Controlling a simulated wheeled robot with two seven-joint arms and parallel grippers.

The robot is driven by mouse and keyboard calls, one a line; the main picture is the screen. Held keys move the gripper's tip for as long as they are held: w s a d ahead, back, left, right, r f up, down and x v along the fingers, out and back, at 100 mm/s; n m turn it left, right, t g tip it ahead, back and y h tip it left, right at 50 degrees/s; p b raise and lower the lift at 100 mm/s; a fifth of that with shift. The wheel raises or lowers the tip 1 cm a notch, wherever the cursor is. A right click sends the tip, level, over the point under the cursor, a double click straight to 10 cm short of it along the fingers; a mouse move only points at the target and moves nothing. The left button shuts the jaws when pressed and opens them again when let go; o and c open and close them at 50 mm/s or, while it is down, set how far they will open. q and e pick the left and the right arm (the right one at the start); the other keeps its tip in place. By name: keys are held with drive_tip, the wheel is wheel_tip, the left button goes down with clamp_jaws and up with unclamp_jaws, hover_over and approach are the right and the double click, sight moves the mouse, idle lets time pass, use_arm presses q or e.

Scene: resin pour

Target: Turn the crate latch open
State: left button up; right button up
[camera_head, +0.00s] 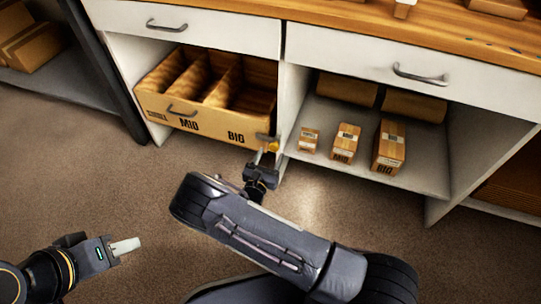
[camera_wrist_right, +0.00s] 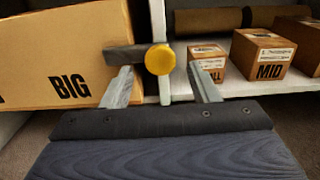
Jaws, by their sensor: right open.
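The crate latch (camera_head: 265,138) is at the right front edge of the cardboard crate (camera_head: 205,130), by the cabinet's middle divider. In the right wrist view, the latch is a dark bar (camera_wrist_right: 125,55) lying about level, pointing left from a round yellow knob (camera_wrist_right: 160,59). My right gripper (camera_wrist_right: 160,82) is open and empty, with its fingertips just short of the latch. The knob lies between the two fingers in the picture, and the bar crosses above the left fingertip. I cannot tell whether they touch. My left gripper (camera_head: 125,246) is low at the left, over the floor, away from everything.
The crate has open compartments, a front handle and printed size words. Small, middle and big boxes (camera_head: 345,143) stand on the shelf right of the divider (camera_head: 292,105). Closed drawers (camera_head: 190,25) are above. A dark shelf post (camera_head: 105,75) stands left. The carpet in front is clear.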

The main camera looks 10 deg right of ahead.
drive_tip(key=shift+x, duration=1.1)
drive_tip(key=shift+c, duration=0.3)
clamp_jaws()
